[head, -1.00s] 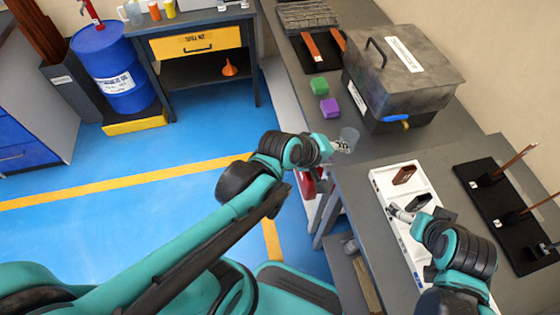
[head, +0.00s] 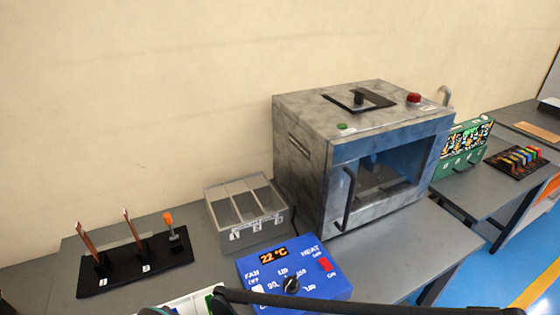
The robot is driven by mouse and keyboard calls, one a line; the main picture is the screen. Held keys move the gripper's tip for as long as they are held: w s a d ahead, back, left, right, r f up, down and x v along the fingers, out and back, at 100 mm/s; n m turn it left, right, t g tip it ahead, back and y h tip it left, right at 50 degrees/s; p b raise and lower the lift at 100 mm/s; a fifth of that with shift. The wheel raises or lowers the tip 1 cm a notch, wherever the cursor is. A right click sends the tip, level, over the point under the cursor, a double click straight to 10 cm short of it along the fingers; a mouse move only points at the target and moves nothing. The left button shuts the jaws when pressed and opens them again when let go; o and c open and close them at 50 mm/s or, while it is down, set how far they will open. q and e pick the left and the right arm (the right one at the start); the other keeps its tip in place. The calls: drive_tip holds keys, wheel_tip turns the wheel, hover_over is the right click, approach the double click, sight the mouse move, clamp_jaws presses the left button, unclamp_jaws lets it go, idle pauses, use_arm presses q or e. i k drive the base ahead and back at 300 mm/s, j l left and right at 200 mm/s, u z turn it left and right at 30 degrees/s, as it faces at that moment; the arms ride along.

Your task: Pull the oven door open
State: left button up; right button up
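The oven (head: 307,170) is a grey, worn metal box with a blue front frame. It stands on the grey bench against the wall in the head view. Its door (head: 390,178) has a window and looks shut. A dark vertical handle (head: 348,198) sits at the door's left side. A green button and a red button are on the oven's top. Neither of my grippers shows now. A dark bar of my arm crosses the bottom edge, below the oven.
A blue control box (head: 293,275) reading 22 °C stands in front of the oven. A grey three-part bin (head: 246,214) is left of it. A black stand (head: 135,262) with copper bars is further left. A green device (head: 462,150) is at right. Bench right of the control box is clear.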

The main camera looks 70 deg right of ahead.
sight(337, 217)
drive_tip(key=z, duration=3.4)
